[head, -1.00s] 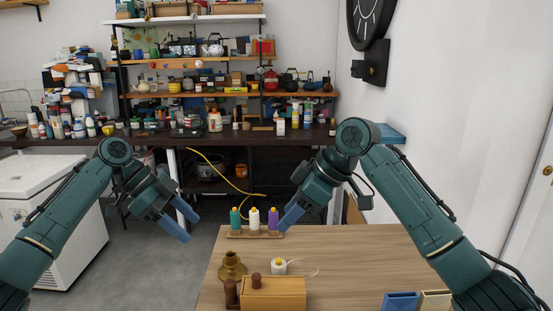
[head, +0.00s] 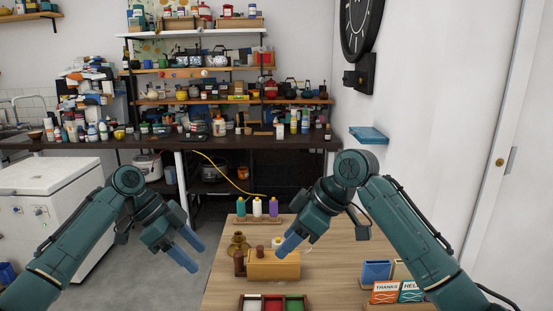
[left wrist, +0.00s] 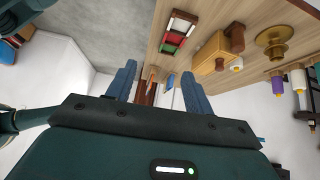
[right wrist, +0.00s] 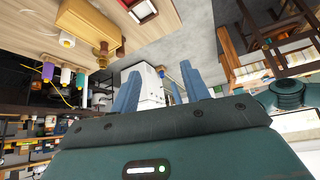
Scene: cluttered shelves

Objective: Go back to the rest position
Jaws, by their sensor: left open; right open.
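My left gripper (head: 188,253) is open and empty, held in the air left of the wooden table (head: 335,262). In the left wrist view its blue fingers (left wrist: 160,88) are spread with nothing between them. My right gripper (head: 292,238) is open and empty above the table, in front of the wooden box (head: 274,266) in the head view. In the right wrist view its fingers (right wrist: 165,92) are apart with nothing held.
On the table stand a rack of thread-like bottles (head: 257,208), a brass pot (head: 238,243), a tray with coloured compartments (head: 273,303) and card holders (head: 384,292). A white chest (head: 62,215) stands left. Cluttered shelves (head: 230,100) line the back. Grey floor left of the table is free.

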